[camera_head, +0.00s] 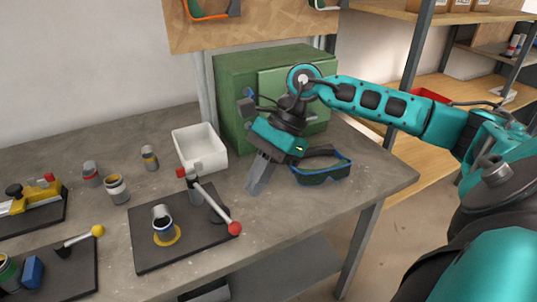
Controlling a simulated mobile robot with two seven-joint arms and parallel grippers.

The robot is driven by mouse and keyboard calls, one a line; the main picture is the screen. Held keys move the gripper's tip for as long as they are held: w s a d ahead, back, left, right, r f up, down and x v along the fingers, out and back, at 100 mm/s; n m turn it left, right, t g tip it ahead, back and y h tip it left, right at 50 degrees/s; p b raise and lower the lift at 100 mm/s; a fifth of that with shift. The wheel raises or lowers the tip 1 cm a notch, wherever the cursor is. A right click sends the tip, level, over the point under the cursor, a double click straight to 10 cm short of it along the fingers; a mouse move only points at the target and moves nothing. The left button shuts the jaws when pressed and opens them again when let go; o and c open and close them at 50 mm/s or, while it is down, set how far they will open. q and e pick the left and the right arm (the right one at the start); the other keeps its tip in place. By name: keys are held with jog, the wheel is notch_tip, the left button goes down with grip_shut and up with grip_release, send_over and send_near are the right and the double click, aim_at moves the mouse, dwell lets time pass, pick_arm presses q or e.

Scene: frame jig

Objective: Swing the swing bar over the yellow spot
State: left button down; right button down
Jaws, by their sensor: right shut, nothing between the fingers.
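The swing bar (213,203) is a thin grey rod with a red ball at its near right end and a red cap at its far left end. It sits on a post on a dark base plate (190,250), pointing toward the plate's right edge. The yellow spot (173,240) is a ring on the plate, left of the bar, with a dark-topped metal cylinder (162,222) standing on it. The bar is not over the spot. My right gripper (255,190) is shut and empty, pointing down to the right of the bar, apart from it. My left gripper is not in view.
Blue-rimmed goggles (322,174) lie right of my right gripper. A white bin (200,150) and a green cabinet (232,90) stand behind. Several small jars, a yellow clamp (30,200) and a plate with a yellow-knobbed lever (80,240) are at left. Bare table lies in front of the gripper.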

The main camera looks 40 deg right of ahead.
aim_at(212, 204)
jog(key=shift+a+f, duration=0.35)
jog(key=shift+a, duration=0.4)
jog(key=shift+a+f, duration=0.35)
jog(key=shift+a, duration=0.4)
jog(key=shift+a+f, duration=0.35)
jog(key=shift+a, duration=0.4)
